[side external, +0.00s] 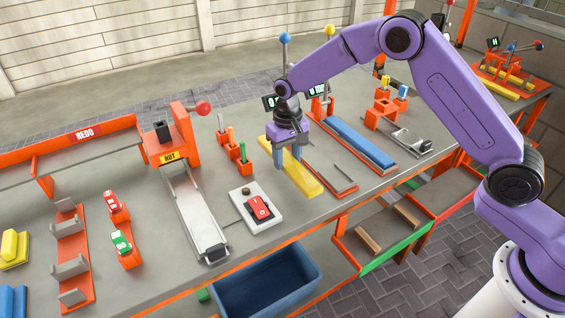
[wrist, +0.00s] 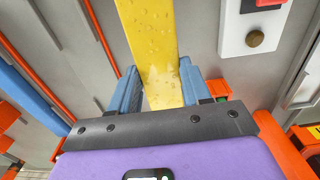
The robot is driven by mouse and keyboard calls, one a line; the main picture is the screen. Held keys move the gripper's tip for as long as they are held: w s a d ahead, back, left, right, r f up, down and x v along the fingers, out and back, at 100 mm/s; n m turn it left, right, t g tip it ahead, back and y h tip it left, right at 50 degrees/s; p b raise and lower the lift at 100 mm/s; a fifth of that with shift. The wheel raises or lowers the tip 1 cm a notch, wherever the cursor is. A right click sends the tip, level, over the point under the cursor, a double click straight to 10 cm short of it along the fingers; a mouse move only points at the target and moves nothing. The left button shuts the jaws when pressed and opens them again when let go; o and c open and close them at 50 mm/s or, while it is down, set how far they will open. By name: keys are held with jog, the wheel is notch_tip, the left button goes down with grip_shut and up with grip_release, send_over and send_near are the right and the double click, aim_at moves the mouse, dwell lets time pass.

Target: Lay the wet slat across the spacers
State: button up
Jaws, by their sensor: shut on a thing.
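The wet slat is a long yellow bar (side external: 312,184) with droplets on its face, seen close in the wrist view (wrist: 150,40). My gripper (side external: 290,160) points down and is shut on the slat, with one blue finger on each side of it in the wrist view (wrist: 160,82). I cannot tell whether the slat touches the bench top. Two parallel brown bars, which look like the spacers, lie on a lower shelf at the front right: one nearer (side external: 367,241) and one farther (side external: 407,214). Nothing lies across them.
A white pad with a red device (side external: 258,207) is left of the slat. A blue slat (side external: 360,142) lies in an orange tray to the right. A blue bin (side external: 268,284) stands below the bench's front edge. A grey track (side external: 198,220) runs farther left.

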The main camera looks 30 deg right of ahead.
jog(key=s+r, duration=0.2)
jog(key=s+d+r, duration=0.1)
jog(key=s+r, duration=0.1)
jog(key=shift+d+r, duration=0.15)
jog(key=shift+r, duration=0.15)
jog(key=s+d+r+m, duration=0.1)
jog(key=s+d+r, duration=0.3)
jog(key=s+r, duration=0.45)
jog(key=s+d+m, duration=0.5)
jog(key=d+m, duration=0.3)
jog(key=m, duration=0.1)
jog(key=s+d+m, duration=0.5)
jog(key=d+m, duration=0.2)
jog(key=m, duration=0.1)
notch_tip(320, 180, down, 24)
jog(key=shift+w, duration=0.25)
jog(key=shift+d+f, duration=0.1)
jog(key=shift+f, duration=1.7)
